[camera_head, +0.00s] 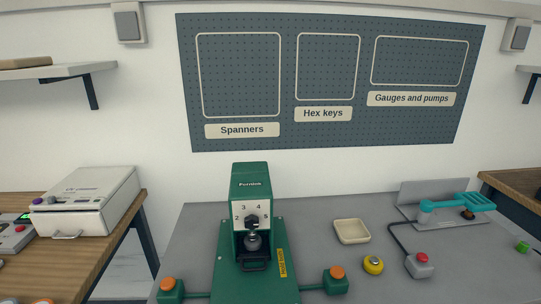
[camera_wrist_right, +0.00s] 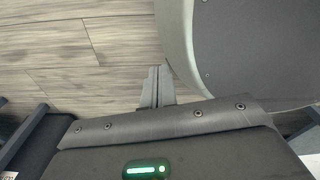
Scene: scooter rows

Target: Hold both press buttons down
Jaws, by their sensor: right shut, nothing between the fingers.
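A green press (camera_head: 251,215) with a white numbered dial plate stands on the grey bench (camera_head: 205,225). One press button (camera_head: 168,284), orange on a green box, sits at the press's lower left. The other press button (camera_head: 337,272), also orange on a green box, sits at its lower right. Nothing touches either button in the head view. My right gripper (camera_wrist_right: 156,88) shows in the right wrist view, shut and empty, over a wood-plank floor. Neither gripper is in the head view.
Right of the press are a cream tray (camera_head: 352,231), a yellow round item (camera_head: 373,265), a grey box with a red button (camera_head: 420,264), a teal-handled device (camera_head: 455,204) and a green block (camera_head: 523,247). A white machine (camera_head: 88,200) stands on the wooden table at left.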

